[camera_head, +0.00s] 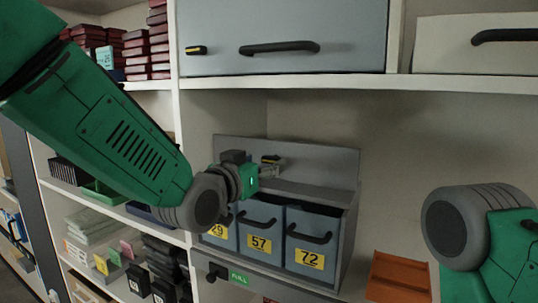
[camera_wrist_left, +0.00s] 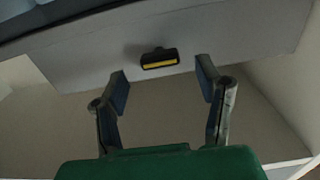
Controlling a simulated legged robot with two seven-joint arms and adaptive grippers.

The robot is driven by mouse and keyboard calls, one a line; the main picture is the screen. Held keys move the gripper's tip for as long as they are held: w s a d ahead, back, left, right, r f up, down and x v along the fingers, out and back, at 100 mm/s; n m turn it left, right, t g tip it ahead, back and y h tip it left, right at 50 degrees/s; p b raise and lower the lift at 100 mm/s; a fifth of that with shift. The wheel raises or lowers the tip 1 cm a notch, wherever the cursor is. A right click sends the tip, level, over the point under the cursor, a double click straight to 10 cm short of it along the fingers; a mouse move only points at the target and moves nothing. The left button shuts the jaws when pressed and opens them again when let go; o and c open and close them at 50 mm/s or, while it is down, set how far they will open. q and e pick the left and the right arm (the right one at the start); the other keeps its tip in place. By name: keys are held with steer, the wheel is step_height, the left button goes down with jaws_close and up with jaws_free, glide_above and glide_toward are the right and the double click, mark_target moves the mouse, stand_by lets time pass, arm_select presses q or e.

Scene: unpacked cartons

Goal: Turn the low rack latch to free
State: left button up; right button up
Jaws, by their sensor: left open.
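The low rack latch (camera_head: 270,158) is a small dark knob with a yellow stripe on the grey back panel of the low rack (camera_head: 318,158). In the left wrist view the latch (camera_wrist_left: 159,59) lies ahead, its yellow stripe running nearly level across the picture. My left gripper (camera_head: 262,168) is right at the latch in the head view and partly covers that area. In the left wrist view the open fingers (camera_wrist_left: 163,80) stand to either side of the latch, with a gap on both sides. My right gripper is out of view; only its arm shows at right.
Bins 29 (camera_head: 220,238), 57 (camera_head: 259,241) and 72 (camera_head: 309,256) stand in the rack below the gripper. A shelf board (camera_head: 330,83) runs above it. A grey upper cabinet (camera_head: 290,25) has its own latch (camera_head: 196,50). An orange tray (camera_head: 398,278) lies at right.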

mark_target(269, 160)
arm_select(q)
steer(key=shift+p+x, duration=0.3)
steer(key=shift+x, duration=1.25)
steer(key=shift+c, duration=0.4)
steer(key=c, duration=1.1)
